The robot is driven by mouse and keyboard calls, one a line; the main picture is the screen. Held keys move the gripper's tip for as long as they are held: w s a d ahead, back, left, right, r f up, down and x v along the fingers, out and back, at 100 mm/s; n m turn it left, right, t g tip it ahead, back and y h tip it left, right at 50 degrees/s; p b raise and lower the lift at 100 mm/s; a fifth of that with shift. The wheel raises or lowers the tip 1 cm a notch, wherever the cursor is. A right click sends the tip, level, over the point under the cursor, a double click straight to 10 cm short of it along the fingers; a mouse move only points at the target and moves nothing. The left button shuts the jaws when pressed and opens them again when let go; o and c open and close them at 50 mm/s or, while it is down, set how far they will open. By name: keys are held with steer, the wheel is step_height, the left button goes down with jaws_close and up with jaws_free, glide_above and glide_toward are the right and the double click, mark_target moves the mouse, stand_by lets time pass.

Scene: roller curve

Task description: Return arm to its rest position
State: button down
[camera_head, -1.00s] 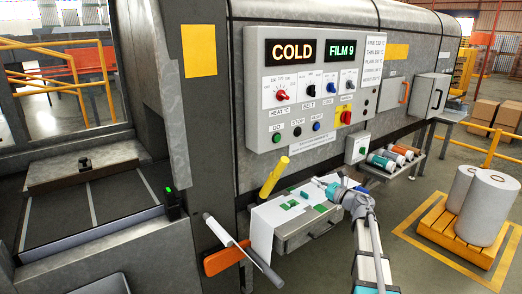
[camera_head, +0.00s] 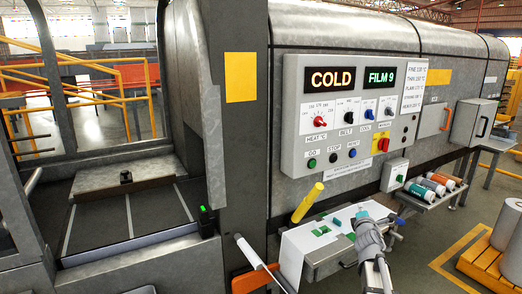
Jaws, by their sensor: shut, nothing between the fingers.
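My grey arm rises from the lower right of the picture. Its gripper (camera_head: 362,214) is over the shelf with the white sheet, below the control panel. The fingers are small and partly hidden by the wrist; they look shut and empty. The control panel (camera_head: 352,115) shows COLD and FILM 9, with a red heat knob (camera_head: 320,121) and several other knobs and buttons.
The white sheet (camera_head: 292,250) with green pieces lies on the shelf. A yellow cylinder (camera_head: 308,203) leans behind it. Several coloured rolls (camera_head: 432,185) lie on a rack at right. An orange-handled part (camera_head: 246,281) juts out at front. A pallet (camera_head: 487,262) holds white rolls.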

steer(key=s+a+f+m+g+p, duration=0.1)
steer(key=s+a+f+m+g, duration=0.2)
steer(key=s+f+m+g, duration=0.3)
steer(key=s+a+f+m+g+p, duration=0.1)
steer(key=s+a+f+m+g, duration=0.4)
steer(key=m, duration=0.4)
steer(key=s+a+f+m+g+y+p, duration=0.1)
steer(key=s+a+f+m+g+y, duration=0.1)
steer(key=s+a, duration=0.3)
steer(key=s+a+f+m+g+y+p, duration=0.1)
steer(key=s+a+g, duration=0.4)
steer(key=s, duration=0.7)
steer(key=f+m, duration=0.1)
steer(key=m, duration=0.1)
steer(key=shift+a+m+y, duration=0.3)
steer(key=shift+a+y, duration=0.1)
